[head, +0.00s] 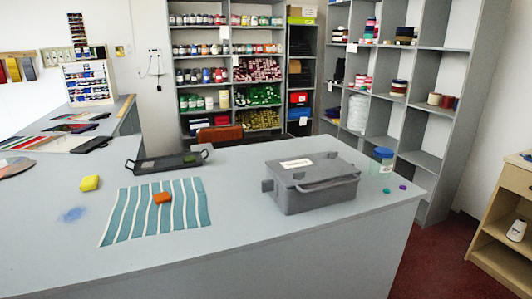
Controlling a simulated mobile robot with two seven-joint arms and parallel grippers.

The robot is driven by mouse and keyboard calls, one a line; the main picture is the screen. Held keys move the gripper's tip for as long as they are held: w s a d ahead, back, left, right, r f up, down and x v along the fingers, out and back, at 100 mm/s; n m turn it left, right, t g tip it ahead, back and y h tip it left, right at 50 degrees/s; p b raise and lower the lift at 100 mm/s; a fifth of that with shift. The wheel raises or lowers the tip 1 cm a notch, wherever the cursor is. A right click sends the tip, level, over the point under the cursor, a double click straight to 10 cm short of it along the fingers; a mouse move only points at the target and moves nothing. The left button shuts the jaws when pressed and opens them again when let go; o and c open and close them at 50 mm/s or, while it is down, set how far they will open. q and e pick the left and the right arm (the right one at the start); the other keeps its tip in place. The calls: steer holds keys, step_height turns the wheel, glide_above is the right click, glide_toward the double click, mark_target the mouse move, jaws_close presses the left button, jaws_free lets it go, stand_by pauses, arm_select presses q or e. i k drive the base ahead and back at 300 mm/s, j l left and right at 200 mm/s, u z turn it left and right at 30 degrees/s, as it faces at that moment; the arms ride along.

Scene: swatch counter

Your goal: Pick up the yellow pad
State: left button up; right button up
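The yellow pad (90,183) is a small block lying on the grey counter (250,243) at the left. It sits left of a teal and white striped cloth (135,217) and does not touch it. A blue smudge (73,214) marks the counter just in front of the pad. Neither of my grippers shows in the head view.
An orange block (162,198) lies on the striped cloth. A dark tray (168,161) stands behind the cloth. A lidded grey box (312,182) and a blue-lidded jar (381,162) stand at the right. The counter's front stretch is clear.

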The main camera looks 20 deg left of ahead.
mark_target(90, 183)
steer(key=k+j+z, duration=0.2)
steer(key=j+z, duration=0.25)
steer(key=k+j+z, duration=0.2)
steer(key=z, duration=0.25)
steer(key=k+j+z, duration=0.25)
steer(key=z, duration=0.2)
steer(key=k+j+z, duration=0.1)
steer(key=k+z, duration=0.5)
steer(key=k, duration=0.65)
steer(key=k+j+u, duration=0.1)
steer(key=k, duration=0.8)
steer(key=k+j+u, duration=0.1)
steer(key=k+u, duration=0.15)
steer(key=k, duration=0.2)
steer(key=k+j+u, duration=0.25)
steer(key=k, duration=0.2)
